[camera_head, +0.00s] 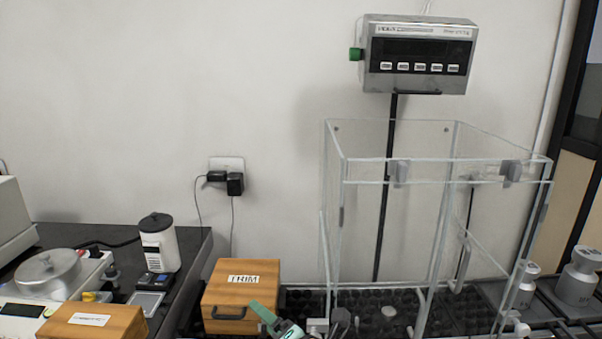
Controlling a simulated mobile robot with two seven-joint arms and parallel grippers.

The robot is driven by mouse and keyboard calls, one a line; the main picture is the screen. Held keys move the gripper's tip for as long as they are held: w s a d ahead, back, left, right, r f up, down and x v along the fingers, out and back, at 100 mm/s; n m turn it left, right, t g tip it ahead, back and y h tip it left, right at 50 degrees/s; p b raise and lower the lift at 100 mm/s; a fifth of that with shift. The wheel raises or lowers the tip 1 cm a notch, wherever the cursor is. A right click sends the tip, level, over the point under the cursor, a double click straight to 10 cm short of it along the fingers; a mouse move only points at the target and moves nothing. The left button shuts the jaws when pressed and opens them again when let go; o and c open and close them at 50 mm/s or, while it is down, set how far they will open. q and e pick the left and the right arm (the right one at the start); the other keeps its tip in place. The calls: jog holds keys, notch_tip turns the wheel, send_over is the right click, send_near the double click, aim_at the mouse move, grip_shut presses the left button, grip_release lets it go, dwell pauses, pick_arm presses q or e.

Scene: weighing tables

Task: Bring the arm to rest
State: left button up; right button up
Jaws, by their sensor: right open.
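My right gripper (273,320) shows only in part at the bottom edge, left of centre, with teal and white parts pointing up and to the left. It is open, and I see nothing held in it. It is in front of the lower right corner of a wooden box marked TRIM (241,292). The rest of that arm is below the picture. My left gripper is not in view.
A clear open-topped chamber (338,220) stands to the right, under a display unit (419,55) on a black post. Grey weights (577,280) stand at far right. A dark side table (120,232) at left holds a white canister (159,248) and another wooden box (92,328).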

jog(key=s+d+f+m+g+h+p, duration=0.2)
jog(key=s+d+f+m+h, duration=0.4)
jog(key=s+d+f+m, duration=1.7)
notch_tip(320, 180, down, 2)
jog(key=s+m, duration=0.2)
jog(key=m, duration=0.2)
jog(key=shift+s+g, duration=0.3)
jog(key=shift+s, duration=0.1)
